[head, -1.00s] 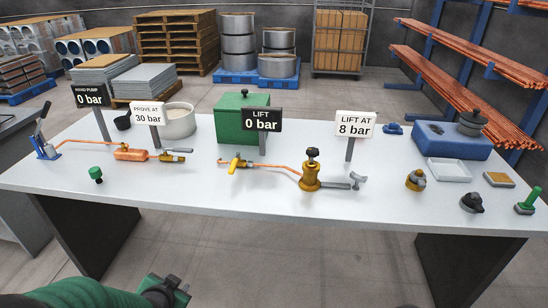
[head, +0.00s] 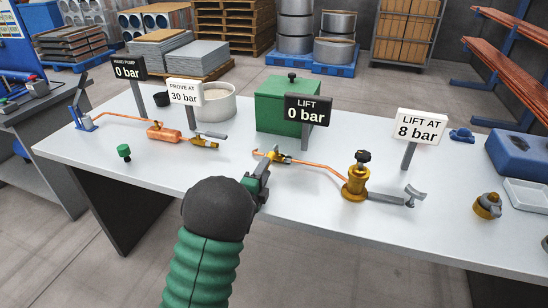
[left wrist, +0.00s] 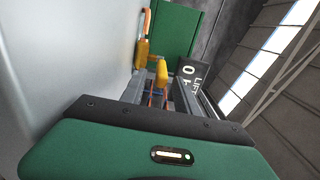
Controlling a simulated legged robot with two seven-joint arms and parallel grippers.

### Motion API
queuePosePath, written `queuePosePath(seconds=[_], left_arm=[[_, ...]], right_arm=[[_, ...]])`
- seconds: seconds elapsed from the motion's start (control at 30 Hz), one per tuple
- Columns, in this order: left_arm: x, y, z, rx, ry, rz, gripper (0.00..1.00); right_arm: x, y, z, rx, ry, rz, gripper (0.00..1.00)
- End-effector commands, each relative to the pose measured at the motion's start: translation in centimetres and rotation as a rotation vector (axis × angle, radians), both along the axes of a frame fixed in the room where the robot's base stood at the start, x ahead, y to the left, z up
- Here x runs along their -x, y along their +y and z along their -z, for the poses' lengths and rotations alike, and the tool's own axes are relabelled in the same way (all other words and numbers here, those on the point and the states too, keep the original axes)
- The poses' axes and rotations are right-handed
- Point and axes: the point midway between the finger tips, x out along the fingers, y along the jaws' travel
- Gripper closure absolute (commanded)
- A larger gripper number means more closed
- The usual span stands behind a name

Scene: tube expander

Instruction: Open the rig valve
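The yellow valve (head: 272,156) sits on the copper line in front of the green box, below the LIFT sign reading 0 bar (head: 308,110). My left gripper (head: 264,168) is just in front of this valve and partly covers it. In the left wrist view, the yellow valve lever (left wrist: 162,72) shows at the far end of my fingers, in line with the gap between them. The fingers stand apart; I cannot tell if they touch the lever. A second valve (head: 204,143) with a grey lever is on the hand-pump line to the left. My right gripper is out of view.
A copper pipe (head: 316,168) runs right to a brass lift (head: 356,180). The green box (head: 287,103) stands behind the valve. A copper cylinder (head: 163,133), hand pump (head: 85,120) and green knob (head: 124,152) are to the left. The table (head: 160,178) front is mostly clear.

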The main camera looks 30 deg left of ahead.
Motion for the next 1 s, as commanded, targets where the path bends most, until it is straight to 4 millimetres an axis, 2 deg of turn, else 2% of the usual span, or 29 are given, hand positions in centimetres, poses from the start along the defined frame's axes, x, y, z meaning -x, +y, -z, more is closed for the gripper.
queuePosePath(seconds=[0.1,0.3,0.43,0.67,0.93,1.0], left_arm=[[-2.9,0.8,0.1,0.001,-0.001,-0.001,0.63],[-6.3,1.6,0.0,0.002,0.0,-0.002,0.63],[-7.2,1.7,0.0,0.002,0.0,-0.001,0.63],[-7.2,1.8,0.0,0.003,-0.001,-0.002,0.63],[-7.2,1.8,0.0,0.003,0.0,-0.002,0.98],[-7.2,1.8,0.0,0.003,0.0,-0.002,1.0]], right_arm=[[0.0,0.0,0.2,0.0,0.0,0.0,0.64],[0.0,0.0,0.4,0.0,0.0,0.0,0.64],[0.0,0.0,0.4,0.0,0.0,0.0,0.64],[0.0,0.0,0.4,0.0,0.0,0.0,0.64],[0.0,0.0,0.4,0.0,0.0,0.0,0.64],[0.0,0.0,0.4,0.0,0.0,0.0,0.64]])
